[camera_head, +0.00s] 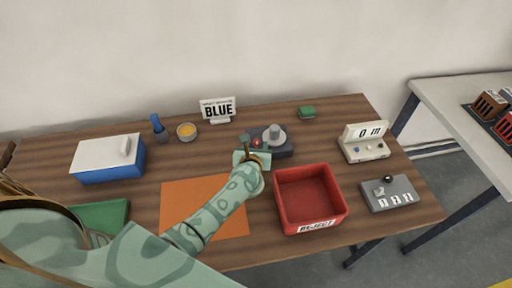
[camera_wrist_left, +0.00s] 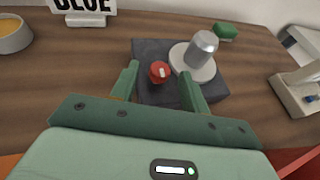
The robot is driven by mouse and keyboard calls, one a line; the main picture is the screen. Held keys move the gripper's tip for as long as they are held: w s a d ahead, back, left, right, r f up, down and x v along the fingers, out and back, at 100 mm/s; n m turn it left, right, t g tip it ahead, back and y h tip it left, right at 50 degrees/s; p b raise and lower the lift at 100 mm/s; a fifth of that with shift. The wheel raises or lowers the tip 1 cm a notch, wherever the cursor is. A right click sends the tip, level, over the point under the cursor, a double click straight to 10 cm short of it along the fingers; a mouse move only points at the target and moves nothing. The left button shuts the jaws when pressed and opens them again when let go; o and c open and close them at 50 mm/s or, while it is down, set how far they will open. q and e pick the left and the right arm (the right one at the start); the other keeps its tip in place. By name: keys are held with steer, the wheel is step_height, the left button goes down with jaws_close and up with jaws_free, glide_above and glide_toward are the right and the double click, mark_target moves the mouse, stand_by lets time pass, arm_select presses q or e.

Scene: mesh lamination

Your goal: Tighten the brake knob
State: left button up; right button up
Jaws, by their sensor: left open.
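The red knob (camera_wrist_left: 160,71), with a white mark on its top, sits on a dark grey base (camera_wrist_left: 148,48). Beside it on the base is a pale round disc (camera_wrist_left: 203,72) with a grey metal cylinder (camera_wrist_left: 202,46) standing on it. In the head view the red knob (camera_head: 257,142) shows just beyond my left gripper (camera_head: 252,154). In the left wrist view my left gripper (camera_wrist_left: 160,80) is open, its green fingers on either side of the knob in the picture. I cannot tell whether they touch it. My right gripper is not in view.
A red REJECT bin (camera_head: 310,199) stands close right of my left forearm. An orange mat (camera_head: 180,205) lies under the forearm. A bowl (camera_head: 187,131), a blue bottle (camera_head: 158,126) and a BLUE sign (camera_head: 217,109) stand behind. A counter box (camera_head: 364,145) is at the right.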

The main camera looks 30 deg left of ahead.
arm_select(q)
steer(key=shift+w, duration=0.15)
steer(key=c, duration=1)
